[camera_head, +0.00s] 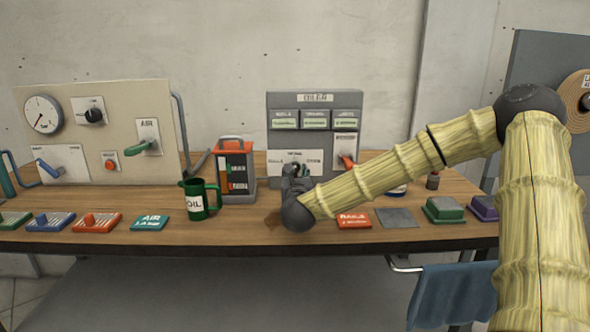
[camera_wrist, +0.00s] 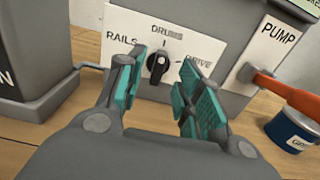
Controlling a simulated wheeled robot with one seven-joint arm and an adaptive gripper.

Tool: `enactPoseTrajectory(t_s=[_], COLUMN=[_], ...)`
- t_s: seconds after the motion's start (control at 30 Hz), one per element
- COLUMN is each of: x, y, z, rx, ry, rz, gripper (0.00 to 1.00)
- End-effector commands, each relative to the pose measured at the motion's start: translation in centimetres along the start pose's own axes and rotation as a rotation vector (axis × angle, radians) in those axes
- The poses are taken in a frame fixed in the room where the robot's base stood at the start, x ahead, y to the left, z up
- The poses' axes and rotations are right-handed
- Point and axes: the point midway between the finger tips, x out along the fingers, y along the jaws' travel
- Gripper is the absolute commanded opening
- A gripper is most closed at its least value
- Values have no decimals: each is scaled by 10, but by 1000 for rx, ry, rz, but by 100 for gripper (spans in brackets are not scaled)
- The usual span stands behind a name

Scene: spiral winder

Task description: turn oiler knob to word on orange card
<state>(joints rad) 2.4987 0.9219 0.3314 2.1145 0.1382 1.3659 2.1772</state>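The grey oiler box (camera_head: 315,98) stands at the back of the bench, with a white dial plate low on its front. In the wrist view the black oiler knob (camera_wrist: 157,67) sits between the words RAILS on the left, DRUMS on top and DRIVE on the right. Its light mark seems to point roughly up towards DRUMS. My gripper (camera_wrist: 163,82) is open, its teal-padded fingers either side of the knob in the picture; I see no contact.
An orange pump lever (camera_wrist: 290,97) juts out right of the dial, with a blue can (camera_wrist: 294,130) below it. A dark oil lantern-like holder (camera_head: 235,170) and a green OIL mug (camera_head: 200,200) stand left. A teal AIR card (camera_head: 149,222) lies further left.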

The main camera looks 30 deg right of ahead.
Motion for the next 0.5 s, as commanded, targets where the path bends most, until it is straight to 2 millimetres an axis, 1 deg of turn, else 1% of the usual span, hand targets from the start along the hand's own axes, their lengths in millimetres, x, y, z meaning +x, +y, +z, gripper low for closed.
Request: enactPoseTrajectory(t_s=[0.03, 0.1, 0.2, 0.33, 0.5], x=[9, 19, 32, 43, 49], y=[-1, -1, -1, -1, -1], z=[0, 0, 0, 0, 0], rx=[-2, -2, -1, -1, -1], ry=[-1, -1, -1, 0, 0], rz=[-3, -3, -2, -2, -1], gripper=[36, 36, 36, 36, 36])
